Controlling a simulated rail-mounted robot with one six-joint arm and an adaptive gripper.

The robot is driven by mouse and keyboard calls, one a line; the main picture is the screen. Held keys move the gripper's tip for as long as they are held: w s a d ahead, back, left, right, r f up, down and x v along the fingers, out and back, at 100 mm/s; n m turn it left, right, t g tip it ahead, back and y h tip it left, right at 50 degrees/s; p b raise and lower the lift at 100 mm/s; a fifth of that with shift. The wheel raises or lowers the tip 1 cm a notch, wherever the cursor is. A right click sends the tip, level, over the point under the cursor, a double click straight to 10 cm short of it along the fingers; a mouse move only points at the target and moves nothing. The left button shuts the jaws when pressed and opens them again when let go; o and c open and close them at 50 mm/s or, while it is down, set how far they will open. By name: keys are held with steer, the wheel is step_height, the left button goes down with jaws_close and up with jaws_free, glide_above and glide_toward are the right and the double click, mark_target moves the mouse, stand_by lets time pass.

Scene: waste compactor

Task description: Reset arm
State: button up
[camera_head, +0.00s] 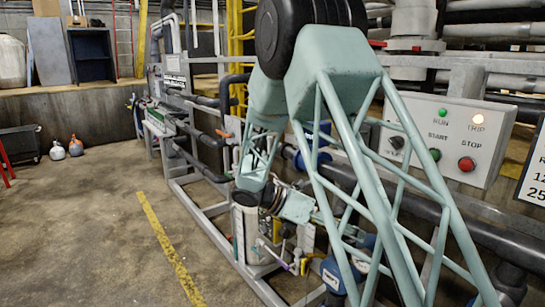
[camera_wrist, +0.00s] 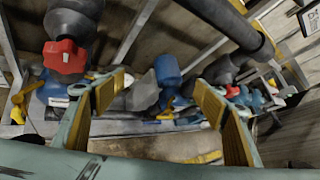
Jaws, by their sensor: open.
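My arm shows in the head view as pale green lattice links (camera_head: 345,150) with a black joint cover. It is bent, with its elbow high and its wrist (camera_head: 295,205) low in front of the pipework. My gripper (camera_wrist: 158,98) is open in the wrist view, with two yellow-padded fingers wide apart and nothing between them. Behind the fingers are a red valve knob (camera_wrist: 65,56), a grey knob (camera_wrist: 143,92) and blue valve bodies (camera_wrist: 168,72). The gripper's fingertips are hard to make out in the head view.
A grey control box (camera_head: 445,137) with a green START button (camera_head: 435,155), a red STOP button (camera_head: 467,164) and a bright TRIP lamp (camera_head: 478,118) stands right of my arm. A pipe frame (camera_head: 205,205) runs along the middle. The concrete floor (camera_head: 90,220) at left is mostly clear.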

steer(key=s+d+r+m+g+y, duration=0.1)
steer(key=s+d+r+m+y, duration=0.15)
steer(key=s+r+m, duration=0.65)
steer(key=s+d+r+m+y, duration=0.25)
steer(key=s+r, duration=0.25)
steer(key=s, duration=0.7)
steer(key=s+a+r+m+t+y, duration=0.1)
steer(key=s+m, duration=0.3)
steer(key=s, duration=0.4)
steer(key=s+a+r+m+t+y, duration=0.2)
steer(key=s+m, duration=0.3)
steer(key=s, duration=0.3)
steer(key=s+a+r+m+t+y, duration=0.1)
steer(key=s+a+r+m+y, duration=0.1)
steer(key=s, duration=0.6)
steer(key=shift+s+a+r+m+y, duration=0.15)
steer(key=shift+s+a+m+y, duration=0.2)
steer(key=shift+a+m+y, duration=0.65)
